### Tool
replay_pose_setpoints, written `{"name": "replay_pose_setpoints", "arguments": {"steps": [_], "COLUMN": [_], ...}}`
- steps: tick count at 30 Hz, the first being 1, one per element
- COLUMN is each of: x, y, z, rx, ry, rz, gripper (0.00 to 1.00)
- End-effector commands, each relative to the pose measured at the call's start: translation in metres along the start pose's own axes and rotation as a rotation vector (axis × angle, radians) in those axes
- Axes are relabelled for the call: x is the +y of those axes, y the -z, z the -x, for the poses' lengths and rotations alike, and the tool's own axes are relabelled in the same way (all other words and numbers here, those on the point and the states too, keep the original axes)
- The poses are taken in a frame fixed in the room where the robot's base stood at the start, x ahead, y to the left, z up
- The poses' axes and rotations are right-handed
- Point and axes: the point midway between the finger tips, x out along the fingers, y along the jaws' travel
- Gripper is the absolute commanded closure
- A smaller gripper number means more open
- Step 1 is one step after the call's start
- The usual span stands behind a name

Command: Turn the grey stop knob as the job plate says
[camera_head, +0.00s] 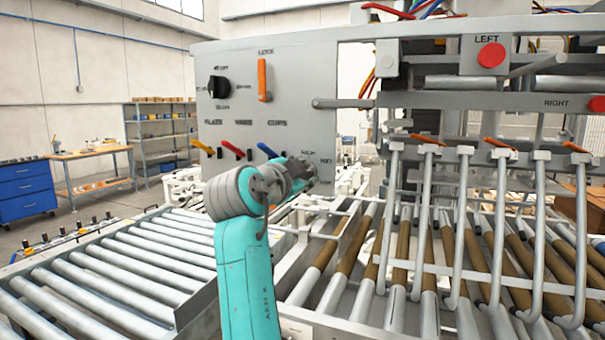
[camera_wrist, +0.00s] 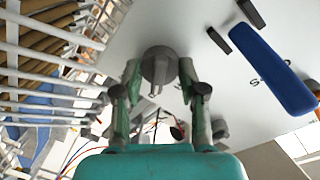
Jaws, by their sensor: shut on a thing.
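The grey stop knob (camera_wrist: 159,66) shows in the wrist view on the pale panel, round with a raised grip bar. My gripper (camera_wrist: 160,80) has one green-and-grey finger on each side of it, shut on the knob. In the head view my gripper (camera_head: 303,172) is at the lower right corner of the grey control panel (camera_head: 300,75). Small lettering shows beside that spot, too small to read surely. I cannot make out a job plate in either view.
The panel also bears a black knob (camera_head: 218,87), an orange lever (camera_head: 262,79), and yellow (camera_head: 203,147), red (camera_head: 233,149) and blue (camera_head: 267,150) levers. The blue lever (camera_wrist: 272,68) is close to my gripper. Roller conveyors (camera_head: 130,265) lie below; hooked bars (camera_head: 480,220) stand at right.

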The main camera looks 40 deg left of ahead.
Motion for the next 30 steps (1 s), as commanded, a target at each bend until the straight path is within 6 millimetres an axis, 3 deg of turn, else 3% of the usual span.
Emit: {"name": "replay_pose_setpoints", "arguments": {"steps": [11, 12, 15, 25, 30], "x": [0.0, 0.0, 0.0, 0.0, -0.001], "y": [0.0, 0.0, 0.0, 0.0, -0.001], "z": [0.0, 0.0, 0.0, 0.002, 0.018], "rx": [-0.001, -0.001, -0.001, -0.001, -0.001], "ry": [-0.001, -0.001, -0.001, 0.0, 0.003], "rz": [-0.004, -0.004, -0.004, -0.004, -0.004], "gripper": [0.94, 0.56, 0.33, 0.33, 0.33]}}
